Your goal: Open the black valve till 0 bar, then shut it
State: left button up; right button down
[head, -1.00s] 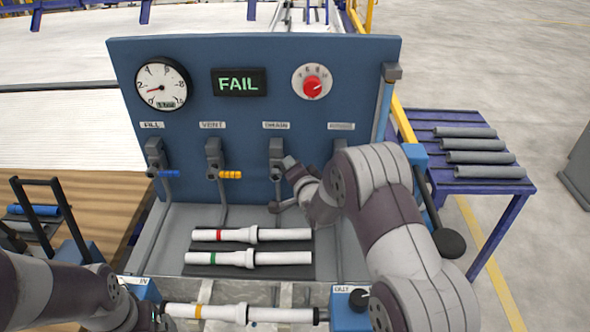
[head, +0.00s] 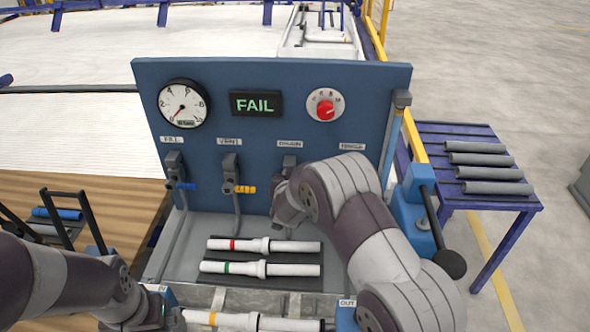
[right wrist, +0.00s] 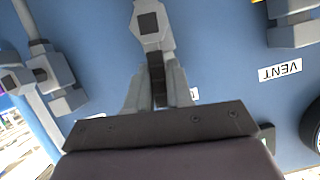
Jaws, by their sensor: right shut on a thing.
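The drain valve (head: 289,162) is on the blue panel under the DRAIN label, mostly behind my right arm in the head view. In the right wrist view its black handle (right wrist: 158,84) lies between the fingers of my right gripper (right wrist: 157,92), which is shut on it. The handle's angle is hidden in the head view. The pressure gauge (head: 183,104) has its red needle pointing to the lower left, near the bottom of the scale. My left arm (head: 100,285) is at the lower left; its fingers cannot be made out.
The display (head: 256,104) reads FAIL, beside a red knob (head: 326,111). Blue (head: 176,185) and yellow (head: 240,189) valve handles are to the left. White pipes with red (head: 264,245) and green (head: 260,268) bands lie below. Grey pipes rest on a purple table (head: 440,130).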

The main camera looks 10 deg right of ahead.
pick_arm(q)
jog(key=shift+r+p, duration=0.85)
jog(key=shift+r, duration=0.4)
pick_arm(e)
jog(key=shift+w+a+n+h, duration=0.1)
jog(key=shift+a+n+h, duration=0.2)
jog(key=shift+a+n, duration=0.15)
jog(key=c, duration=1.1)
grip_release()
pick_arm(q)
notch_tip(320, 180, down, 2)
jog(key=shift+f+b, duration=0.2)
jog(key=shift+b, duration=0.95)
pick_arm(e)
jog(key=v, duration=1.2)
jog(key=shift+s+a+r, duration=0.2)
